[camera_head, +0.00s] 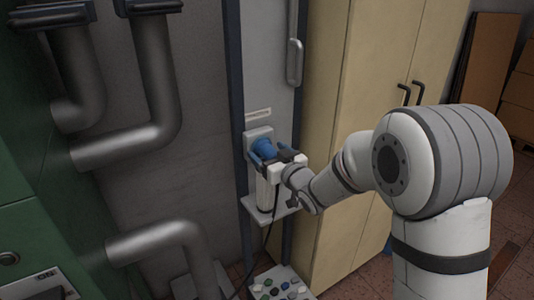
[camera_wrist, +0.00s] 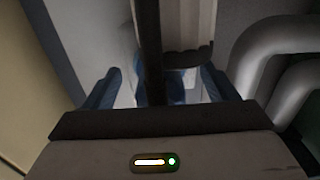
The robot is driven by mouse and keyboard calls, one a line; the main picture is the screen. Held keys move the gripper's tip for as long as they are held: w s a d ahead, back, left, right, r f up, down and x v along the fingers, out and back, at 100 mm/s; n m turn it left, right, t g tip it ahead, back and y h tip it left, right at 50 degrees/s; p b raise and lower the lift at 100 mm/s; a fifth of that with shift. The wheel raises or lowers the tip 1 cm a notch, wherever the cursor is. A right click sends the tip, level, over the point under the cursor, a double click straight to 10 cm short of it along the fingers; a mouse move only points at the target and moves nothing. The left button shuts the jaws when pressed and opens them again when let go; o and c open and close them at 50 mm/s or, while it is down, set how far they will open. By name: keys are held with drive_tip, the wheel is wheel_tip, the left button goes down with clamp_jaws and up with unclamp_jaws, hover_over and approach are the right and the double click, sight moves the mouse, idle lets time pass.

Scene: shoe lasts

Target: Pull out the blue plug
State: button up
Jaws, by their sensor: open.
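The blue plug (camera_head: 264,146) sits in a pale socket box (camera_head: 257,135) on the grey wall panel in the head view. My gripper (camera_head: 269,156) is in front of it, fingers spread and pointing toward the socket. In the wrist view my gripper (camera_wrist: 161,78) shows its two blue fingers well apart. A dim blue patch, seemingly the plug (camera_wrist: 178,92), shows between them, partly hidden by a dark cable and the gripper body. I cannot tell whether the fingers touch the plug.
A white cylinder (camera_head: 265,192) stands on a small shelf (camera_head: 283,210) close below my gripper. A black cable (camera_head: 266,246) hangs past it. A tray of coloured knobs (camera_head: 281,288) lies lower. Grey pipes (camera_head: 155,85) are left; a yellow cabinet (camera_head: 350,70) is right.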

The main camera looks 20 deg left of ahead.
drive_tip(key=shift+a+r+b, duration=0.15)
drive_tip(key=shift+r+b, duration=0.05)
drive_tip(key=shift+b, duration=0.25)
drive_tip(key=shift+c, duration=0.2)
drive_tip(key=c, duration=1.5)
drive_tip(key=shift+o, duration=0.2)
drive_tip(key=shift+f, duration=0.15)
drive_tip(key=shift+s, duration=0.1)
drive_tip(key=shift+s+d+f, duration=0.1)
drive_tip(key=shift+s+d, duration=0.05)
drive_tip(key=shift+d, duration=0.15)
drive_tip(key=shift+b+v, duration=1.2)
drive_tip(key=shift+v, duration=1.4)
